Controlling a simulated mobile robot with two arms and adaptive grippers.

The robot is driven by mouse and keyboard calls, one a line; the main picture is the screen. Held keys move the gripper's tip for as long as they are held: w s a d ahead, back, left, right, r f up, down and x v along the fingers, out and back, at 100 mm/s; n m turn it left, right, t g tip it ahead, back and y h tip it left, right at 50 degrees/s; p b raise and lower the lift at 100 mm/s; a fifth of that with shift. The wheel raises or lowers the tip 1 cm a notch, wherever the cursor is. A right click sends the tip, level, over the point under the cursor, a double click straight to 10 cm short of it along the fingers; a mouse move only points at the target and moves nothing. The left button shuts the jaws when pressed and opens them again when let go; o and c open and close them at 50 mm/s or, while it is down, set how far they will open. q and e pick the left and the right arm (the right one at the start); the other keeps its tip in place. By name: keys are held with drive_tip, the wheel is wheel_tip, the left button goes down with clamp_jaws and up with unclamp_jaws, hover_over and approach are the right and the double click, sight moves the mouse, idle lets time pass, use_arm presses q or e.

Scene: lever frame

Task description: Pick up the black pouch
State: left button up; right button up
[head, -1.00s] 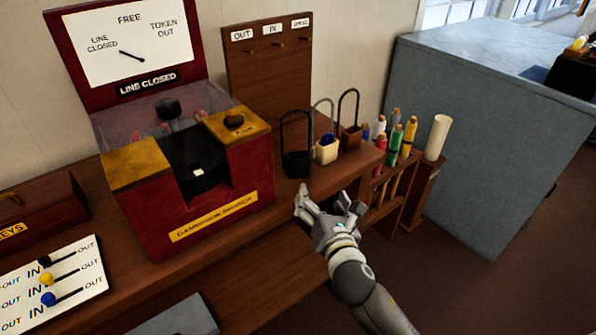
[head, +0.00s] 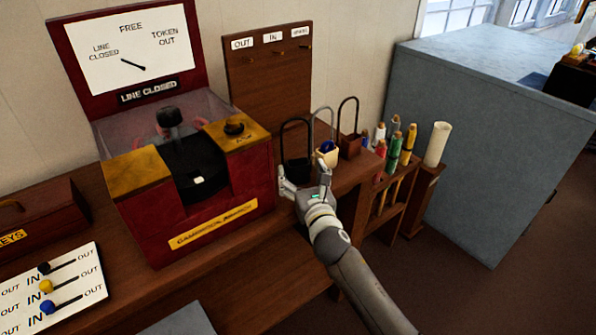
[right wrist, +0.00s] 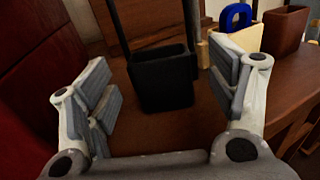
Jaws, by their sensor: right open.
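The black pouch (head: 296,172) with its tall hoop handle stands upright on the wooden desk, beside the red machine. It also shows in the right wrist view (right wrist: 162,82), between and beyond my fingers. My right gripper (head: 305,178) is open and empty, just in front of the pouch; in the right wrist view its fingers (right wrist: 165,95) are spread to either side. In the head view my gripper hides the pouch's lower part. My left gripper is not in view.
A cream pouch (head: 326,155) with a blue item and a brown pouch (head: 351,146) stand close on the right. The red machine (head: 200,190) is close on the left. A rack of coloured sticks (head: 395,160) stands farther right.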

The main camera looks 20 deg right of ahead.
drive_tip(key=w, duration=0.2)
drive_tip(key=shift+w+f, duration=0.1)
drive_tip(key=shift+w, duration=0.25)
drive_tip(key=shift+c, duration=0.4)
drive_tip(key=c, duration=1.2)
drive_tip(key=shift+c, duration=0.5)
drive_tip(key=shift+r, duration=0.6)
wheel_tip(320, 180, up, 3)
drive_tip(key=shift+f+p, duration=0.1)
drive_tip(key=shift+p, duration=0.4)
drive_tip(key=s+a+r+p, duration=0.1)
drive_tip(key=s+a+r, duration=0.1)
drive_tip(key=s+r, duration=0.2)
drive_tip(key=s+a+r, duration=0.2)
drive_tip(key=s+r, duration=0.3)
drive_tip(key=s, duration=0.4)
drive_tip(key=shift+s+p, duration=0.25)
drive_tip(key=shift+p, duration=0.1)
